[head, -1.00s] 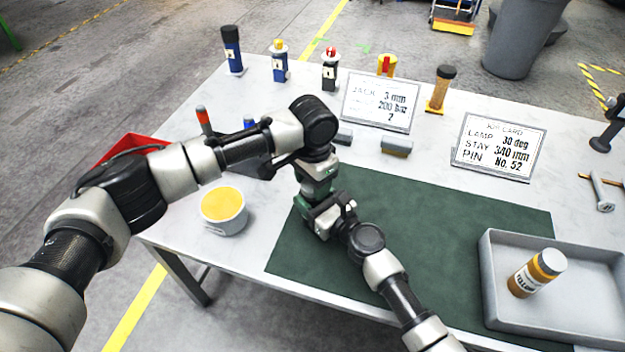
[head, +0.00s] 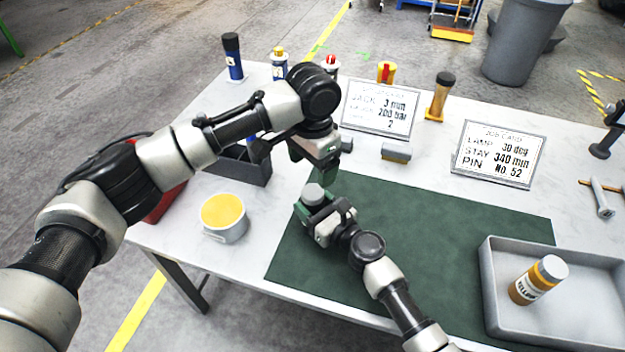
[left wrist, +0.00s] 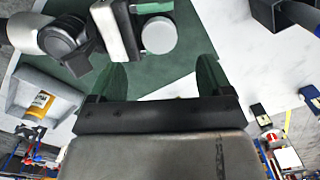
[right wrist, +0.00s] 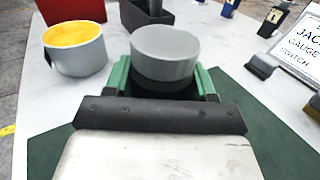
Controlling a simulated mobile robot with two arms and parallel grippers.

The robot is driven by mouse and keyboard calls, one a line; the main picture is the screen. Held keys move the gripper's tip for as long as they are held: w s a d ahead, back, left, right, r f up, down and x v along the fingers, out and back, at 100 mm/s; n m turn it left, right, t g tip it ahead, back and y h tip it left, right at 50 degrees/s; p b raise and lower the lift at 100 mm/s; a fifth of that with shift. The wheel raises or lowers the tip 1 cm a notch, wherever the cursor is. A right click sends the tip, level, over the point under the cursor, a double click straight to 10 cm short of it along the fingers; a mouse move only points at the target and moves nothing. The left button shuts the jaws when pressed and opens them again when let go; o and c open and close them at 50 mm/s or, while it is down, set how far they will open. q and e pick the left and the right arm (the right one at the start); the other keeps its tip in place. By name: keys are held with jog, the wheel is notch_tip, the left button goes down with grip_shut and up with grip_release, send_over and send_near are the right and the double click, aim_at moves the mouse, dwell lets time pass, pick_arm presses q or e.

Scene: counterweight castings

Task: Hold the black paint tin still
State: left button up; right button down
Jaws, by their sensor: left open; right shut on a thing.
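My right gripper (head: 316,205) is shut on the black paint tin (right wrist: 164,56), a short cylinder with a grey lid and a dark lower side, at the left part of the green mat (head: 420,230). The tin's grey lid also shows in the head view (head: 313,193) and in the left wrist view (left wrist: 158,35). It looks upright; its base is hidden by the green fingers. My left gripper (head: 318,165) is open and empty above and just behind the tin. Its two green fingers (left wrist: 158,75) are spread apart, and the tin lies beyond them.
A pot with yellow content (head: 224,217) stands left of the mat. Two cards (head: 380,108) and several small bottles line the back. A dark open box (head: 240,166) is at the left.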

pick_arm(q)
jog(key=shift+r, duration=2.35)
pick_arm(e)
jog(key=shift+c, duration=1.4)
grip_release()
jog(key=v, duration=1)
jog(key=shift+f+b, duration=0.1)
jog(key=shift+b, duration=0.3)
pick_arm(q)
jog(key=shift+f, duration=0.5)
pick_arm(e)
jog(key=shift+s+d, duration=0.25)
jog(key=shift+s, duration=0.05)
